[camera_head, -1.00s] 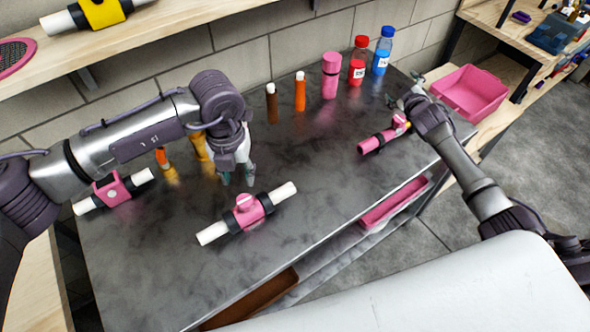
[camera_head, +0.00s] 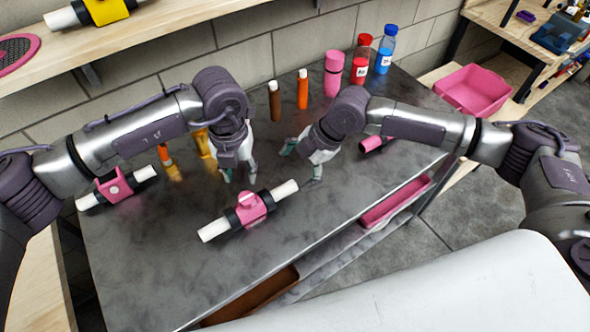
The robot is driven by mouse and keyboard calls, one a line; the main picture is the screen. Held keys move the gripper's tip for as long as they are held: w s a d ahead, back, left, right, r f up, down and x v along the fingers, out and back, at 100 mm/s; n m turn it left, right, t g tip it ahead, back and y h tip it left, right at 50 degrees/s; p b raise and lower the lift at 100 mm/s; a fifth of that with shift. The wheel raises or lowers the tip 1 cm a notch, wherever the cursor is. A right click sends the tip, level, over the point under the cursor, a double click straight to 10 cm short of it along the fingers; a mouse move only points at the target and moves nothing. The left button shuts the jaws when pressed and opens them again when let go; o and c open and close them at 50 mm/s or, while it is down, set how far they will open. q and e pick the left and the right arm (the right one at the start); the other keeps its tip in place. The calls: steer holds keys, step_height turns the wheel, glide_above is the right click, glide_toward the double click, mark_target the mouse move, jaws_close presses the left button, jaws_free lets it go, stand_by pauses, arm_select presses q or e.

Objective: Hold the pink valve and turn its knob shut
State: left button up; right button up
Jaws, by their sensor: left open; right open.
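A pink valve (camera_head: 255,214) with black collars and white pipe ends lies on the dark bench top, with a small round knob (camera_head: 245,198) on top. My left gripper (camera_head: 238,176) is open, pointing down just behind the valve, apart from it. My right gripper (camera_head: 301,164) is open and empty, behind and to the right of the valve's right pipe end. A second pink valve piece (camera_head: 114,188) with white pipe ends lies at the bench's left edge. A pink tube-shaped part (camera_head: 371,144) lies to the right, mostly hidden behind my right arm.
A brown tube (camera_head: 274,101), an orange tube (camera_head: 302,89), a pink container (camera_head: 332,75), a red bottle (camera_head: 360,60) and a blue bottle (camera_head: 385,50) stand along the wall. A pink bin (camera_head: 473,90) is at the right. The bench front is clear.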

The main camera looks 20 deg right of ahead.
mark_target(276, 193)
steer(key=x, duration=0.9)
steer(key=s+x, duration=0.1)
steer(key=x, duration=0.3)
steer(key=shift+w+a+f, duration=0.15)
steer(key=shift+a+f, duration=0.05)
steer(key=shift+f, duration=0.2)
